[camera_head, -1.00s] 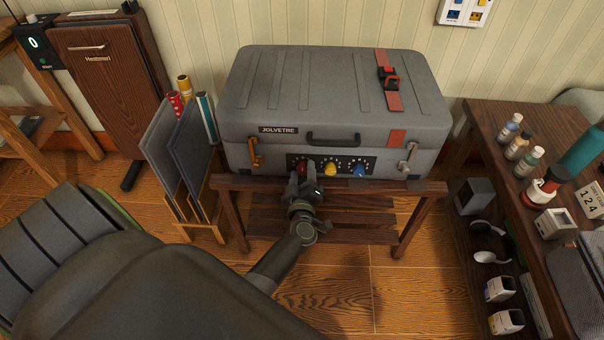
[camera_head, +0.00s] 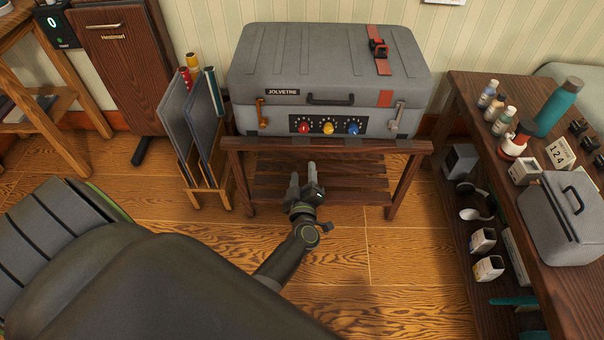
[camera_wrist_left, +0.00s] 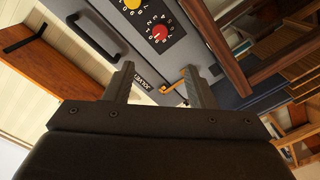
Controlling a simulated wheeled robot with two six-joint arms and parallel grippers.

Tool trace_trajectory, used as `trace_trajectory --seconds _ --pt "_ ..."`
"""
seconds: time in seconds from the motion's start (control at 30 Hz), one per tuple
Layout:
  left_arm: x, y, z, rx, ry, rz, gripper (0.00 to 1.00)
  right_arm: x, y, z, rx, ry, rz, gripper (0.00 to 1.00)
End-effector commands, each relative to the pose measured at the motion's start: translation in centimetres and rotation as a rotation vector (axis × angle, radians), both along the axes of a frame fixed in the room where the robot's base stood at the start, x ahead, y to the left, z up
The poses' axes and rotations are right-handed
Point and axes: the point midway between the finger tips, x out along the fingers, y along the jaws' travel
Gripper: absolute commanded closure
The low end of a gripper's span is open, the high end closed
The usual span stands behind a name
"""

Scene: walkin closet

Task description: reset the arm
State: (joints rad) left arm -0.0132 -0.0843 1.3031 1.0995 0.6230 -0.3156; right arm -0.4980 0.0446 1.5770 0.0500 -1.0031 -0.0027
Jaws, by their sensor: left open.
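My left gripper (camera_head: 304,174) is open and empty. It is in front of the wooden stand (camera_head: 330,145), below the grey JOLVETRE case (camera_head: 330,60) that rests on it. The case front carries a red dial (camera_head: 303,127), a yellow dial (camera_head: 328,128) and a blue dial (camera_head: 353,128). The gripper is apart from the dials. In the left wrist view the two fingers (camera_wrist_left: 160,88) are spread, with the red dial (camera_wrist_left: 159,32) and an orange latch (camera_wrist_left: 173,87) beyond them. My right gripper is in neither view.
A rack (camera_head: 205,170) with grey boards and rolled tubes stands left of the stand. A dark wooden shelf table (camera_head: 545,260) at right holds bottles, a calendar block and a small grey case (camera_head: 560,225). Wooden floor (camera_head: 400,270) lies open between stand and table.

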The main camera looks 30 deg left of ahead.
Motion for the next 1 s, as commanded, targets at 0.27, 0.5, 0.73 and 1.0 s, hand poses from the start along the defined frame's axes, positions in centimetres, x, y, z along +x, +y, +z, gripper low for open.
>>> trace_trajectory --seconds 0.27,0.5,0.73,1.0 --pt "0.0 0.0 0.0 0.0 0.0 0.0 0.5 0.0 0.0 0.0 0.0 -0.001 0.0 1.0" --pt "-0.1 -0.1 -0.1 0.003 0.004 -0.009 0.5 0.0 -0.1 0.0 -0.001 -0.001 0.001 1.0" --pt "-1.4 -2.4 -2.6 0.066 0.127 -0.233 0.5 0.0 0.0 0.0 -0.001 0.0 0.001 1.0" --pt "-8.3 -6.1 -10.4 0.157 0.515 -0.625 0.5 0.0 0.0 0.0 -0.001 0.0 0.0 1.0"
